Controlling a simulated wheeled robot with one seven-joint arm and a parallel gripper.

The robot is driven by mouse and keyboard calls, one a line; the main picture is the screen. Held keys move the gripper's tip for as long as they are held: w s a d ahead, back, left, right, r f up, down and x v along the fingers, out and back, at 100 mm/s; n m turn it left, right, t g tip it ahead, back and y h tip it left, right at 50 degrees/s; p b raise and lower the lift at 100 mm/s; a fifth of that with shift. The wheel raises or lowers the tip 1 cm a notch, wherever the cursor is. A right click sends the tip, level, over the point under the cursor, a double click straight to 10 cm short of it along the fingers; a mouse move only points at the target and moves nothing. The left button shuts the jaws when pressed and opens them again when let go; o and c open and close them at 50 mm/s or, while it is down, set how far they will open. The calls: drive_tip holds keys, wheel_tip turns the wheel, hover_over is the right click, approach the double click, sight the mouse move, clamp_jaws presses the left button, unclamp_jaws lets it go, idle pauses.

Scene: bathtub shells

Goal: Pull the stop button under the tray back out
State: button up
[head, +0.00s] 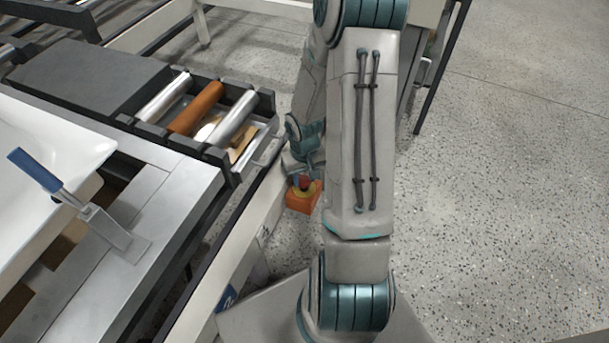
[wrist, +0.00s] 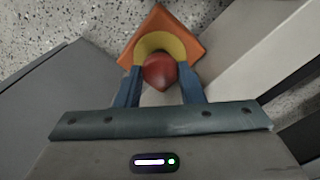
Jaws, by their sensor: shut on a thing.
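The stop button (wrist: 160,70) is a round red knob with a yellow ring around its base, set on an orange housing (wrist: 183,32). In the head view the orange housing (head: 302,200) shows at the side of a pale beam, below the level of the roller tray (head: 256,150). My gripper (wrist: 160,84) is at the button, with its two blue fingers shut on either side of the red knob.
The tray carries metal rollers and an orange-brown roller (head: 197,107). A white tub shell (head: 45,175) and a blue-handled clamp (head: 70,200) are at the left. A pale beam (wrist: 260,60) runs close beside my gripper. Speckled floor (head: 510,190) lies open at the right.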

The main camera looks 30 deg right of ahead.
drive_tip(key=o, duration=1)
drive_tip(key=shift+r, duration=0.1)
wheel_tip(320, 180, up, 6)
drive_tip(key=p, duration=0.5)
drive_tip(key=s+a+r+t+p, duration=0.1)
drive_tip(key=s+a+r+p, duration=0.3)
drive_tip(key=r+p, duration=0.5)
drive_tip(key=s+a+r+t+p, duration=0.1)
drive_tip(key=s+a+r+p, duration=0.3)
drive_tip(key=r, duration=2.3)
drive_tip(key=s+a+r+n+p, duration=0.1)
drive_tip(key=s+a+r+p, duration=0.3)
drive_tip(key=r+p, duration=1.1)
wheel_tip(320, 180, up, 3)
drive_tip(key=shift+t, duration=0.4)
